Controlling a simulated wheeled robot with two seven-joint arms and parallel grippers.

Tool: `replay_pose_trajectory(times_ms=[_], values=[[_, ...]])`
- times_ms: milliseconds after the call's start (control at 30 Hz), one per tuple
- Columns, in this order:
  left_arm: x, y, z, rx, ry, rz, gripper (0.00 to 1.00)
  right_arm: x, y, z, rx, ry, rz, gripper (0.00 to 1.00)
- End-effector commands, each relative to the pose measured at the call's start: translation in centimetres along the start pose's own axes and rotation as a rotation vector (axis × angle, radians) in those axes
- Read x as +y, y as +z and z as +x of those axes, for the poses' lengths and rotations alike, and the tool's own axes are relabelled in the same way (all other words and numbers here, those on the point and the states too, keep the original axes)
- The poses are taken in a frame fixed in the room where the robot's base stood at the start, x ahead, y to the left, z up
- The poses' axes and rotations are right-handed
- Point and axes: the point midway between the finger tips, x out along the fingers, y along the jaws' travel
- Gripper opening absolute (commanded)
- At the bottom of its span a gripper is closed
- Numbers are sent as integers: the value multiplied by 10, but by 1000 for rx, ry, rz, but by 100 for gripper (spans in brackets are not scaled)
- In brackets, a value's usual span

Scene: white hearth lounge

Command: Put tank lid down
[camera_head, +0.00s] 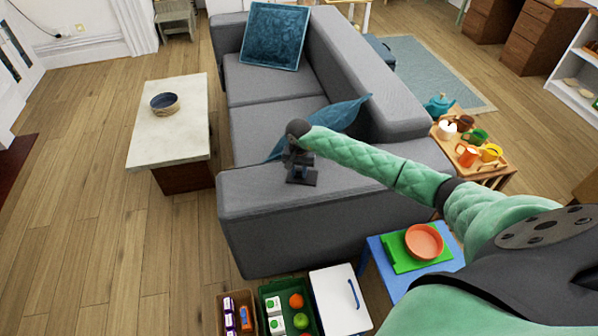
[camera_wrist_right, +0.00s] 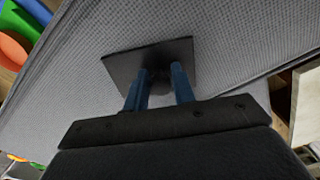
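The tank lid (camera_head: 302,178) is a small dark square plate with a round knob. It is over the grey sofa's near armrest (camera_head: 330,205); I cannot tell whether it touches the fabric. My right gripper (camera_head: 300,163) points down just above it. In the right wrist view the lid (camera_wrist_right: 178,57) lies at the ends of the two blue fingers (camera_wrist_right: 160,88), and its dark knob fills the gap between them. My left gripper is not in view.
A pale low table (camera_head: 170,140) with a bowl (camera_head: 165,104) stands left of the sofa. Below are a wooden box (camera_head: 237,305), a green crate (camera_head: 288,312) and a white lidded box (camera_head: 341,305). A blue table (camera_head: 385,262) bears an orange dish (camera_head: 424,242). A tray (camera_head: 482,153) holds teaware.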

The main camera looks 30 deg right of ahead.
Motion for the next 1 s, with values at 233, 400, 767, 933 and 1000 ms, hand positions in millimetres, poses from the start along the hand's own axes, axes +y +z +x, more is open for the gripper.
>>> replay_pose_trajectory(times_ms=[233,400,767,933,1000], values=[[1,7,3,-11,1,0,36,0,0,0,0,0,0,43],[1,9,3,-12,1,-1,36,0,0,0,0,0,0,43],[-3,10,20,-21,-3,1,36,0,-1,-10,2,-1,0,43],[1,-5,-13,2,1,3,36,0,-1,-21,2,0,-1,43],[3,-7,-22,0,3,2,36,0,0,-27,1,0,-1,43]])
